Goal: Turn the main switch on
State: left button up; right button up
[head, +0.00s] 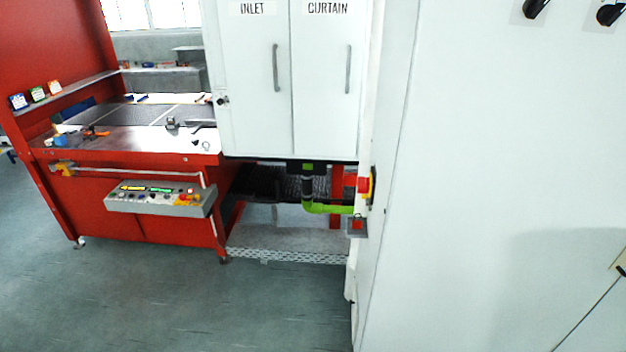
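A red and yellow rotary switch (369,187) sticks out from the edge of the tall white cabinet, right of the middle. I see it almost edge-on, so its setting cannot be read; I cannot tell for certain that it is the main switch. Two black knobs (537,8) and (611,13) sit on the white cabinet face at the top right, partly cut off by the frame. Neither of my grippers shows in the head view.
The large white cabinet (480,180) fills the right side. Left of it stands a double-door cabinet (255,120) marked INLET and CURTAIN, with a lime-green bent part (325,208) below. A red workbench (150,232) carries a button panel (160,200). The grey floor (170,300) in front is clear.

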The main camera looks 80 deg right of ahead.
aim_at(363, 183)
jog(key=i, duration=0.7)
jog(key=z, duration=3.2)
jog(key=k, duration=1.25)
jog(key=u, duration=0.95)
jog(key=i, duration=1.1)
jog(key=u, duration=0.55)
jog(key=i, duration=1.1)
jog(key=z, duration=0.9)
jog(key=i, duration=0.8)
jog(key=z, duration=1)
